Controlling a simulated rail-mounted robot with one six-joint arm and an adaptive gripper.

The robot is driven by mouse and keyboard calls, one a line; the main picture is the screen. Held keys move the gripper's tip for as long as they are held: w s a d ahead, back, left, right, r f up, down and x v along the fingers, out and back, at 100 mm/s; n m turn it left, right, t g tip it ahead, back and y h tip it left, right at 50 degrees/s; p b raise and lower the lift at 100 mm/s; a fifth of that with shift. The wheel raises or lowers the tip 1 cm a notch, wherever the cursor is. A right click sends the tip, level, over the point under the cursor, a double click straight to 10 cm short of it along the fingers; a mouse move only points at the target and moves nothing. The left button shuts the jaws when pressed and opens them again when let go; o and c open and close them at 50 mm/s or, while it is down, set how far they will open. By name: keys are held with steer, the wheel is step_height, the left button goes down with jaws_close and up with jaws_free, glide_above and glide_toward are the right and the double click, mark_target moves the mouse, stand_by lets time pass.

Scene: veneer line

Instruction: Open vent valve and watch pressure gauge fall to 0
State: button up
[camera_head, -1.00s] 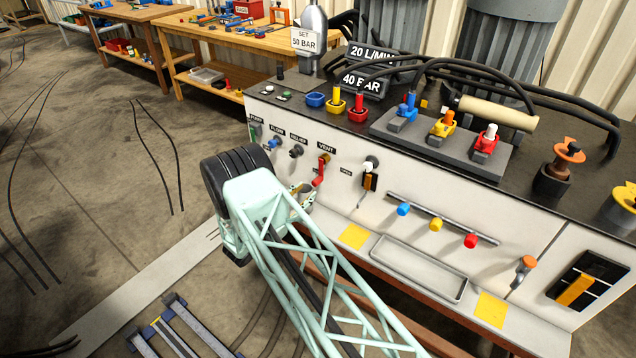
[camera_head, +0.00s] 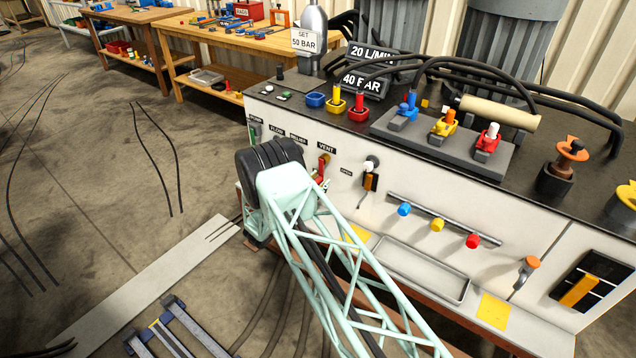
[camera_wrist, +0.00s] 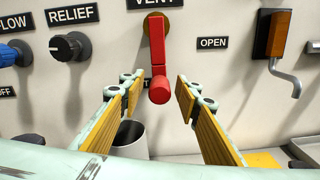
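The red vent valve lever (camera_head: 321,170) is on the white panel under the VENT label, partly hidden by my arm in the head view. In the wrist view the red lever (camera_wrist: 158,60) hangs from its brass-coloured mount, its rounded end towards the camera. My gripper (camera_wrist: 160,97) is open, with one yellow-padded finger on each side of the lever's lower end. I see gaps on both sides and no clear contact. In the head view my arm hides most of the gripper. I cannot make out a pressure gauge face; a sign reads 40 BAR (camera_head: 362,84).
An orange-and-black handle (camera_wrist: 278,35) with a metal crank is at right, beside an OPEN label. A light cup (camera_wrist: 130,139) stands below, behind the left finger. A shallow tray (camera_head: 420,268) lies on the lower ledge.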

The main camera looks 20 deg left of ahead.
steer(key=shift+c, duration=0.7)
jaws_close()
